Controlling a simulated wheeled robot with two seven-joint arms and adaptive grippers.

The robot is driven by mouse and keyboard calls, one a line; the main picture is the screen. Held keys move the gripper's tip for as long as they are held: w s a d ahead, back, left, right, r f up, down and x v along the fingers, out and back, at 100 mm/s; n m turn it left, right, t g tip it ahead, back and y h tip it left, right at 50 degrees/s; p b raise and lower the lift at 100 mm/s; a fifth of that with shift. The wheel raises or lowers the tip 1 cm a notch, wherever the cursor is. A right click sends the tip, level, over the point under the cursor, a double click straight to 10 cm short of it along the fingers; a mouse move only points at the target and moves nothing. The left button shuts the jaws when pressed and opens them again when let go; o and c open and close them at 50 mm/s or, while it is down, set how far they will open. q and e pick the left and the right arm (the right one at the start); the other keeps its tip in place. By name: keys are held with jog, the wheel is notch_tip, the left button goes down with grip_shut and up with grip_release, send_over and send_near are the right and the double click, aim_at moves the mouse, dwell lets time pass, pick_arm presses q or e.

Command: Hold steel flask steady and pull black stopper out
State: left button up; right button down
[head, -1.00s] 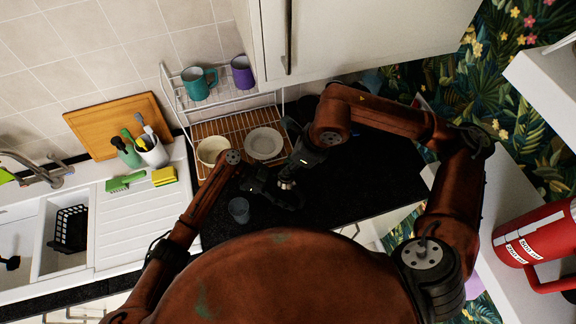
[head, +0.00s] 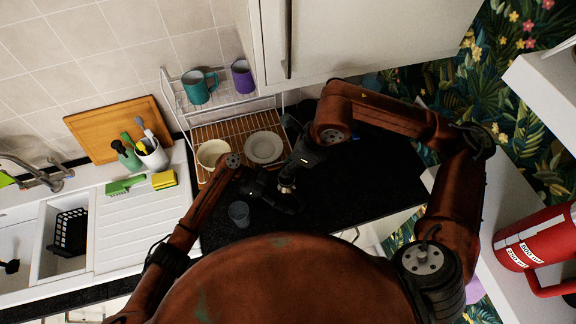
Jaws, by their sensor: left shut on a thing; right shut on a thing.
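The steel flask (head: 287,185) shows as a small shiny piece over the black counter, mostly hidden between my two grippers. My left gripper (head: 284,197), the lower one, is dark and shut on the flask. My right gripper (head: 293,170) comes down from above and is shut at the flask's top end. The black stopper cannot be made out there; the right gripper's dark fingers cover that spot. I cannot tell whether stopper and flask are apart.
A dish rack (head: 225,135) with a bowl (head: 212,153), a plate (head: 264,147) and mugs stands behind. A glass (head: 239,213) stands close left of my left gripper. A white cupboard (head: 360,40) hangs above. The black counter (head: 370,180) is clear on the right.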

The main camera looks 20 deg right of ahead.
dwell(0.6)
jog(key=shift+r, duration=3.5)
pick_arm(q)
jog(key=o, duration=1.1)
jog(key=o, duration=0.6)
jog(key=shift+c, duration=0.2)
jog(key=shift+c, duration=0.2)
jog(key=c, duration=0.6)
